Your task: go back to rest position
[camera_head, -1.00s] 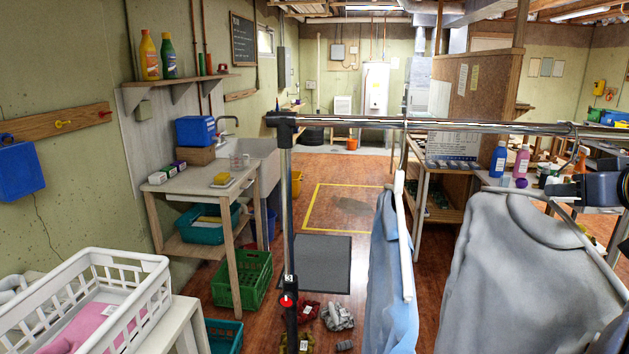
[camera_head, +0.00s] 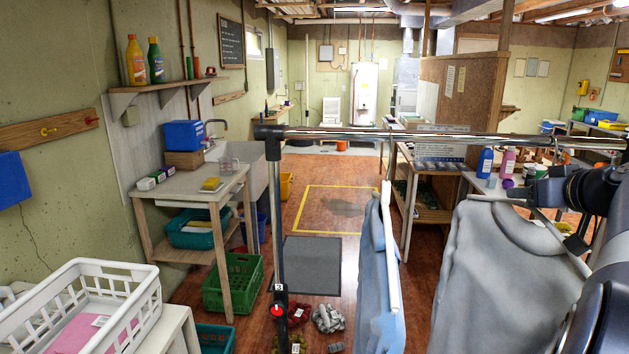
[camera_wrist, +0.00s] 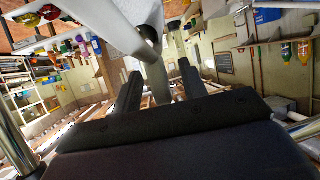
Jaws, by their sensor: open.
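My gripper (camera_head: 535,192) is at the right of the head view, just above the shoulder of a grey garment (camera_head: 495,270) on the clothes rail (camera_head: 400,135). In the wrist view its two dark fingers (camera_wrist: 158,88) stand apart. A pale tube or hanger part (camera_wrist: 153,72) shows between or beyond them; I cannot tell if it touches them. A blue garment (camera_head: 372,285) hangs on a white hanger (camera_head: 390,245) to the left of the grey one.
A white laundry basket (camera_head: 125,275) with a pink cloth stands at the lower left. A wooden sink bench (camera_head: 215,190) and a green crate (camera_head: 233,283) are beyond it. A bench with bottles (camera_head: 485,162) lies behind the rail.

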